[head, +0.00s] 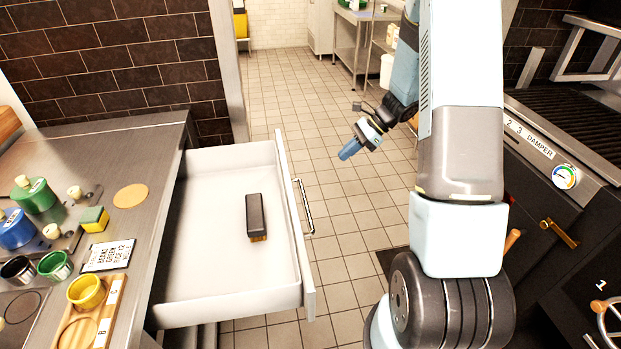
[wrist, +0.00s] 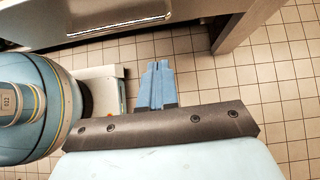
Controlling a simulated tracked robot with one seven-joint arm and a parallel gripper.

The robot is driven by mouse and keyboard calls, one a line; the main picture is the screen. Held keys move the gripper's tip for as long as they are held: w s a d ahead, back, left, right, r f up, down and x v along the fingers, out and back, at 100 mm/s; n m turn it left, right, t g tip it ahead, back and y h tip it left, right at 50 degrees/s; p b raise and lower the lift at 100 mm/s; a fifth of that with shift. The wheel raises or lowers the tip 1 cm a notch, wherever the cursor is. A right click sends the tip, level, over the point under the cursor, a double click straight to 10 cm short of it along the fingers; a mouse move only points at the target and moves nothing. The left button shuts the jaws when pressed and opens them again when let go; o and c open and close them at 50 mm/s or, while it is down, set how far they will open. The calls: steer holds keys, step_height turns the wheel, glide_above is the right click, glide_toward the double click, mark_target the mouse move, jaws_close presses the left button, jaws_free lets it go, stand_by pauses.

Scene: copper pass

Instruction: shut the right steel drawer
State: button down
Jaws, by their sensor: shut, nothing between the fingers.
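The steel drawer (head: 172,290) stands open in the head view, pulled out to the right from under the left counter. Its pale inside holds one dark brush-like block (head: 256,216). Its front panel (head: 296,222) carries a bar handle (head: 304,206) on the outer side. My gripper (head: 345,153) is shut and empty, with blue fingers, to the right of and beyond the handle, apart from the drawer. The shut fingers also show in the wrist view (wrist: 159,70), pointing to the top of the picture above the tiled floor. I cannot identify the drawer in the wrist view.
The steel counter (head: 146,145) on the left bears jars, a sponge (head: 95,219) and a wooden board (head: 92,318). A dark grill unit (head: 560,215) stands on the right. Open tiled floor (head: 345,230) lies between. A grey metal edge (wrist: 150,22) crosses the wrist view's top.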

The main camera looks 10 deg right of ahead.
steer(key=a+r+x, duration=0.1)
steer(key=x, duration=1.2)
steer(key=shift+w+a+f, duration=0.15)
steer(key=shift+w+a, duration=0.05)
steer(key=shift+a, duration=0.2)
steer(key=shift+a, duration=0.1)
